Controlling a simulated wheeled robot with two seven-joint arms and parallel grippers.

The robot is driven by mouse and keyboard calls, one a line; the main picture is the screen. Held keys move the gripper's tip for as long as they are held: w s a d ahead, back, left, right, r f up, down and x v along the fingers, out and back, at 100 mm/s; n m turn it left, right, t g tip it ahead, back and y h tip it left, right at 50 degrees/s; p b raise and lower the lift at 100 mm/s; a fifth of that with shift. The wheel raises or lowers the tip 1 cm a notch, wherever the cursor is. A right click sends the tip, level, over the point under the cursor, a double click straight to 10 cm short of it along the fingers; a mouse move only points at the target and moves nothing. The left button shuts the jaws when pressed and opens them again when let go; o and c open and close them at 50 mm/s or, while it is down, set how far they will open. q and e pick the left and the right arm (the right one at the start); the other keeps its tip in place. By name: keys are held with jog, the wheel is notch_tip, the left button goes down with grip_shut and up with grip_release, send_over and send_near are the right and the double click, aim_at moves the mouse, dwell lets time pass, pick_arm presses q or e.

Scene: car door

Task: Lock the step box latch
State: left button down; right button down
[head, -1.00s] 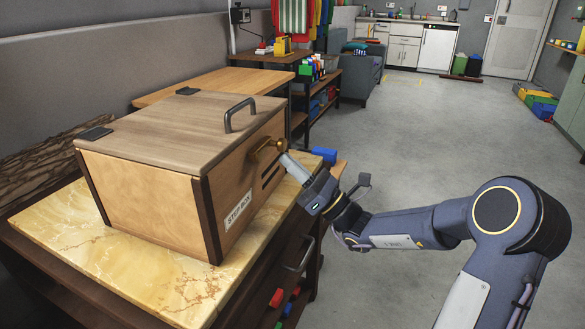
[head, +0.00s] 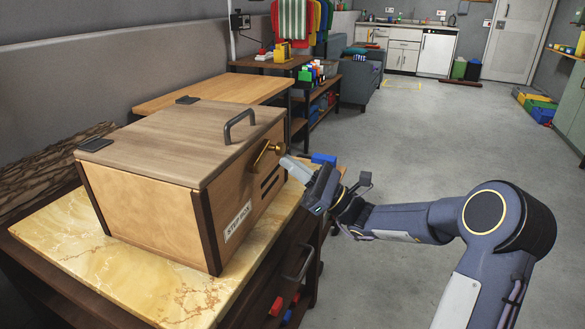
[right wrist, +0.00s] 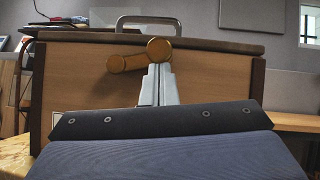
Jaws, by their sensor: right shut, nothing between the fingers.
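The wooden step box (head: 140,190) stands on the marble-topped cabinet with its lid shut. Its brass latch (head: 268,152) is on the front face near the lid edge. In the right wrist view the latch (right wrist: 130,62) has its arm pointing left and slightly down from a round end. My right gripper (head: 285,164) is shut and empty, close to the latch's round end. In the right wrist view the fingertips (right wrist: 159,70) are just below that round end; whether they touch it I cannot tell. My left gripper is not in view.
A dark handle (head: 239,125) stands on the lid. The marble top (head: 165,285) is clear in front of the box. A blue block (head: 323,158) lies beyond my gripper. A cabinet drawer handle (head: 300,264) sticks out below. Open floor lies to the right.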

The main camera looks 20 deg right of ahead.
jog(key=n+g, duration=0.1)
jog(key=n, duration=0.1)
jog(key=r+n+g+y+p, duration=0.1)
jog(key=n+g, duration=0.1)
jog(key=r+n+g+y, duration=0.1)
jog(key=n+g, duration=0.1)
jog(key=shift+w+d+r+n+p, duration=0.1)
jog(key=shift+w+r+n+p, duration=0.1)
jog(key=shift+r+n+p, duration=0.15)
jog(key=shift+s+a+r+n+g+h+p, duration=0.45)
jog(key=shift+r+n+g, duration=0.6)
jog(key=shift+n, duration=1.25)
jog(key=shift+s+a+r+n+g+h+p, duration=0.25)
jog(key=shift+r+n+g+h+p, duration=0.3)
jog(key=shift+n+g, duration=1.35)
jog(key=shift+s+a+r+n+g+h+p, duration=0.4)
jog(key=shift+r+n+g, duration=0.5)
jog(key=shift+n, duration=1.75)
jog(key=shift+d, duration=0.15)
jog(key=s+d+p, duration=0.1)
jog(key=d+p, duration=0.1)
jog(key=d, duration=0.5)
jog(key=shift+d+f, duration=0.3)
jog(key=shift+s, duration=0.1)
